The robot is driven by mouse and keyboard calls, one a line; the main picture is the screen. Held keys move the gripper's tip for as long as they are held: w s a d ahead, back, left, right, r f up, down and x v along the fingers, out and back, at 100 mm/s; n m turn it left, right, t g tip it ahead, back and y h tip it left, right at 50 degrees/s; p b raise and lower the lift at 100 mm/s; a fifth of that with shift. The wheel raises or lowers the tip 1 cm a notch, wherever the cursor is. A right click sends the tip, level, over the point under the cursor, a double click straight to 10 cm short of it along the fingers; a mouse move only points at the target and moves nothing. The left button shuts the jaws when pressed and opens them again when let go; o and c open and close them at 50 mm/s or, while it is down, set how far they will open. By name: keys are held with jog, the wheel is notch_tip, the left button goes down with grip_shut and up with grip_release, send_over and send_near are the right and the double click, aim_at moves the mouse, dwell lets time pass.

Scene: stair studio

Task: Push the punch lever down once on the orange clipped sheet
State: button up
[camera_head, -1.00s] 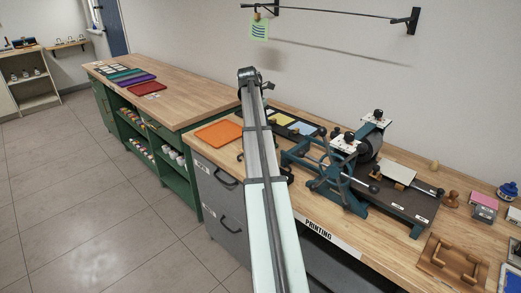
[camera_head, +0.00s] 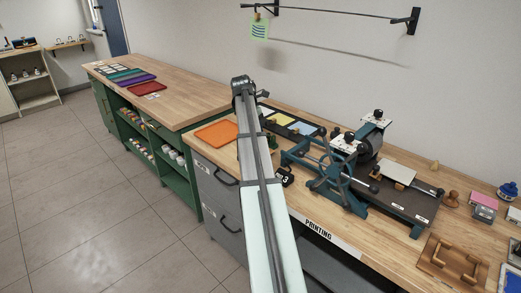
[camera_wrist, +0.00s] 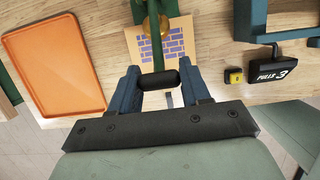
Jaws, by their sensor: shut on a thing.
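In the wrist view my gripper (camera_wrist: 158,84) is shut on a black cylindrical handle (camera_wrist: 158,79), which lies crosswise between its two blue fingers. The handle appears to be the grip of the punch lever. Just beyond it are green metal parts (camera_wrist: 171,8) with a round brass piece (camera_wrist: 157,25). A light orange sheet (camera_wrist: 136,44) printed with purple brick-like marks lies under these parts. Its near edge is partly hidden, and I cannot make out its clip. In the head view my arm hides the gripper, the lever and the sheet.
An orange tray (camera_wrist: 55,65) lies left of the sheet; it also shows in the head view (camera_head: 217,133). A small yellow block (camera_wrist: 234,76) and a black "PULLS 3" counter (camera_wrist: 278,72) are to the right. A blue-green press (camera_head: 330,180) stands right of my arm on the bench.

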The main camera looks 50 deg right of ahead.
jog(key=shift+a+f, duration=0.15)
jog(key=shift+a, duration=0.05)
jog(key=shift+a+f, duration=0.55)
jog(key=shift+f, duration=0.25)
jog(key=shift+a+f, duration=0.55)
jog(key=shift+f, duration=0.2)
jog(key=shift+a+f, duration=0.35)
jog(key=shift+f, duration=0.55)
jog(key=shift+f, duration=0.3)
jog(key=shift+r, duration=0.6)
jog(key=o, duration=1.3)
jog(key=shift+r, duration=0.1)
